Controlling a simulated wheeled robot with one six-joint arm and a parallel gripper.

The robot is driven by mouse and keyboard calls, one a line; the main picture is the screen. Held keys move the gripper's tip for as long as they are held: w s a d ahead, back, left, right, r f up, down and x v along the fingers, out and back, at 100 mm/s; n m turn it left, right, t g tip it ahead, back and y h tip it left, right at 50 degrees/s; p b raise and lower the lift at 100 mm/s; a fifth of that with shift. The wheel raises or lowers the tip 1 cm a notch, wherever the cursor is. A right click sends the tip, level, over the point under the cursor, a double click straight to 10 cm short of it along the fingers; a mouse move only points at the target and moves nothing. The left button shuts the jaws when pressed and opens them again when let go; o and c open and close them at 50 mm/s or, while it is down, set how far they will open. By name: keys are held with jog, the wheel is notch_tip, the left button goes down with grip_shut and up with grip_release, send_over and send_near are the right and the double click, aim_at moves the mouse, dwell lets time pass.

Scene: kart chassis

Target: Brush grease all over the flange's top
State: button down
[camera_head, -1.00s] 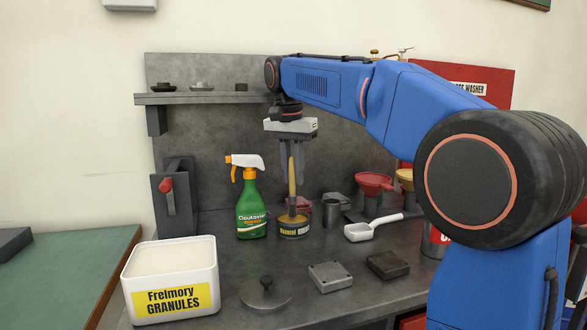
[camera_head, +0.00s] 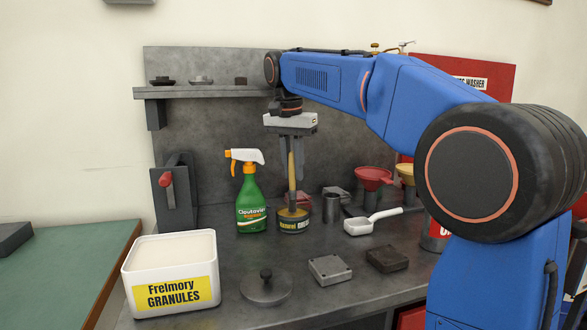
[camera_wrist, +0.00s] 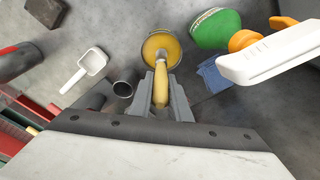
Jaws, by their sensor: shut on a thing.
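My gripper (camera_head: 292,172) points down and is shut on the yellow-brown handle of a brush (camera_head: 291,182). The brush stands roughly upright with its lower end inside the grease tin (camera_head: 294,225); its bristles are hidden. In the wrist view the handle (camera_wrist: 160,88) lies between the fingers, over the tin's yellow round top (camera_wrist: 160,46). A round grey disc with a raised knob (camera_head: 266,286), which looks like the flange, lies at the front of the bench, apart from the gripper. I cannot make out grease on its top.
A green spray bottle (camera_head: 250,205) stands just left of the tin, a metal cup (camera_head: 331,208) to its right. A white scoop (camera_head: 368,222), two square blocks (camera_head: 330,268) and a white granules box (camera_head: 170,285) surround open bench. A shelf (camera_head: 205,93) is behind.

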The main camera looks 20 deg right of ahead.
jog(key=shift+f, duration=0.45)
dwell(1.3)
jog(key=shift+r, duration=3.55)
